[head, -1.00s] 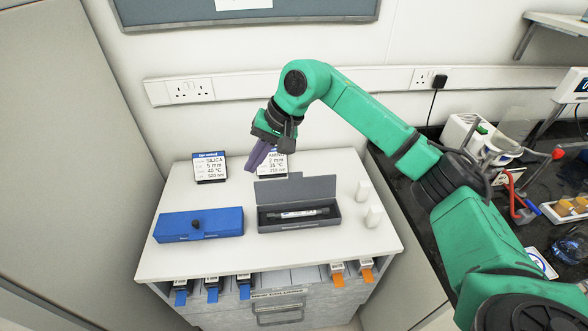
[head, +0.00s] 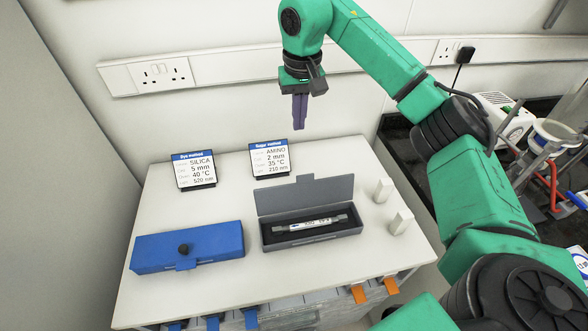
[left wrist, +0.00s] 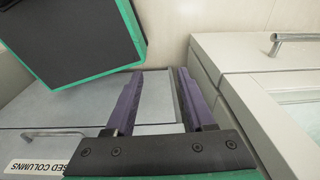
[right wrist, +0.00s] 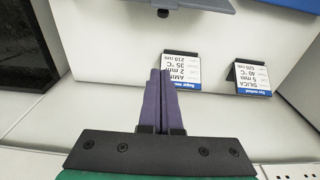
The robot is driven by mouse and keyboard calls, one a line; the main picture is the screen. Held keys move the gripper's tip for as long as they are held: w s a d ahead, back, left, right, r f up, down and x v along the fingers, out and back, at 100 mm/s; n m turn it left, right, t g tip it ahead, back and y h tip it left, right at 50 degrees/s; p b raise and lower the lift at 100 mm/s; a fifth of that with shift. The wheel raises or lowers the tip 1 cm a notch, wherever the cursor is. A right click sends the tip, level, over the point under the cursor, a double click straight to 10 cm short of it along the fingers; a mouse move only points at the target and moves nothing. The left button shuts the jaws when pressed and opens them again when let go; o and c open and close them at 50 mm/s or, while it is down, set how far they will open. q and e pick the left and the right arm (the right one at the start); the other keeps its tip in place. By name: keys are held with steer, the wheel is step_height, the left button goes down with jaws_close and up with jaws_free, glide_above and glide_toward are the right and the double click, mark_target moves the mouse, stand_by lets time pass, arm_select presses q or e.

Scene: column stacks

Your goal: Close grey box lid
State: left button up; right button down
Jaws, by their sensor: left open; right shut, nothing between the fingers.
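The grey box (head: 312,238) sits on the white bench top with its lid (head: 305,195) raised at the back, standing nearly upright. A column with a white label (head: 312,224) lies inside it. My right gripper (head: 300,126) is shut and empty, fingers pointing down, above and behind the lid. In the right wrist view its purple fingers (right wrist: 161,72) are together, and the edge of the grey lid (right wrist: 190,5) shows at the top. My left gripper (left wrist: 156,80) is open and empty in its wrist view, low near a drawer marked used columns; it is outside the head view.
A shut blue box (head: 187,247) lies left of the grey box. Two label stands, Dye method (head: 194,170) and Sugar method (head: 269,158), stand at the back. Two small white blocks (head: 400,222) stand at right. Blue and orange tabs (head: 358,293) line the front shelf.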

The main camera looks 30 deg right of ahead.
mark_target(305, 189)
arm_select(q)
steer(key=s+f+b, duration=0.3)
steer(key=s+f, duration=0.1)
steer(key=f, duration=0.1)
steer(key=r+p, duration=0.1)
steer(key=w+r+p, duration=0.1)
steer(key=r+p, duration=0.1)
steer(key=w+r+p, duration=0.1)
steer(key=r, duration=0.1)
steer(key=shift+p, duration=0.35)
arm_select(e)
steer(key=s+f, duration=0.3)
steer(key=f, duration=0.9)
steer(key=shift+s+a+f, duration=0.25)
steer(key=shift+a+f, duration=0.1)
steer(key=shift+a, duration=0.05)
steer(key=shift+w+f, duration=0.1)
arm_select(q)
steer(key=shift+f, duration=0.1)
